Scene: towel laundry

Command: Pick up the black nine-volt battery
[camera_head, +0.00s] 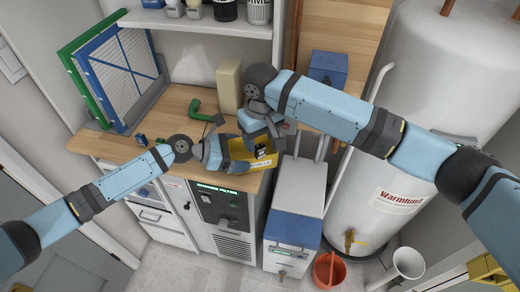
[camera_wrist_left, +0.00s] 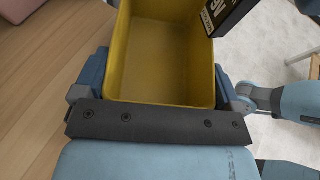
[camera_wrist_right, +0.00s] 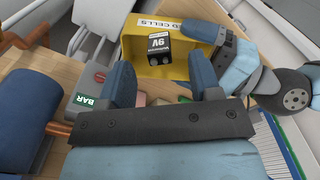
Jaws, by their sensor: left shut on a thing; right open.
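The black nine-volt battery (camera_head: 262,151), with a white "9V" label, shows at the yellow bin (camera_head: 238,150). In the right wrist view the battery (camera_wrist_right: 170,48) shows against the yellow bin (camera_wrist_right: 140,65), terminals towards me. In the left wrist view the battery (camera_wrist_left: 224,14) overlaps the bin's upper right rim; I cannot tell what it rests on. My left gripper (camera_wrist_left: 162,85) is shut on the bin (camera_wrist_left: 160,60), its fingers at the bin's sides. My right gripper (camera_wrist_right: 163,80) is open and empty, its fingertips just short of the battery.
The wooden worktop (camera_head: 175,112) carries a green pipe piece (camera_head: 202,112) and a beige block (camera_head: 229,86). A grey device marked "BAR" (camera_wrist_right: 85,101) lies left of my right gripper. Framed filters (camera_head: 118,68) stand at the left. A white tank (camera_head: 420,110) stands at the right.

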